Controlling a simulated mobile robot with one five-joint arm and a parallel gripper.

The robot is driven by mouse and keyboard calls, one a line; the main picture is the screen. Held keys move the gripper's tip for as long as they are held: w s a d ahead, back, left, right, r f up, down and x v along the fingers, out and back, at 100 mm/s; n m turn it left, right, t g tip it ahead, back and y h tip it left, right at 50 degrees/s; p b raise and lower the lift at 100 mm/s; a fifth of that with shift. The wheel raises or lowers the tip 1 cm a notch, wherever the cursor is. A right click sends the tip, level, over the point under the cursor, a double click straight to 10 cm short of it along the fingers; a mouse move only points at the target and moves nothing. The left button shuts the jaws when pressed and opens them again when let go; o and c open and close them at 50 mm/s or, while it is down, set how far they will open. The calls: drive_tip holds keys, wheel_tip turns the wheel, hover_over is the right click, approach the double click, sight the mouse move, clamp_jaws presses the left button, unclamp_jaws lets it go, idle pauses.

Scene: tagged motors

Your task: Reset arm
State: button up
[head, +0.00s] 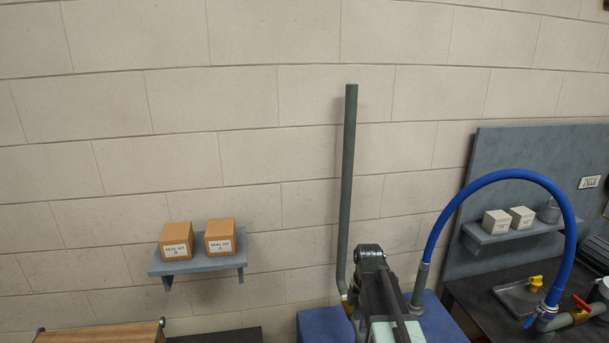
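A dark grey arm part (378,290), which looks like my own arm, rises from the bottom edge right of centre, with a rounded joint at its top. My gripper and its fingertips do not show, so I cannot see whether it is open or holds anything. Blue blocky housings (325,326) stand behind and beside the arm, partly hidden by it. No tag can be read on them.
A tall grey-green pipe (348,180) rises close behind the arm. A blue hose (505,176) arches to a red-handled valve (581,308) at right. Two Seal Kit boxes (220,236) sit on a left wall shelf (190,266). White boxes (496,222) sit on a right shelf.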

drive_tip(key=s+f+m+b, duration=0.6)
drive_tip(key=s+m, duration=0.5)
drive_tip(key=m, duration=0.9)
drive_tip(key=shift+f+b, duration=0.3)
drive_tip(key=shift+f, duration=0.4)
drive_tip(key=shift+s+d, duration=0.1)
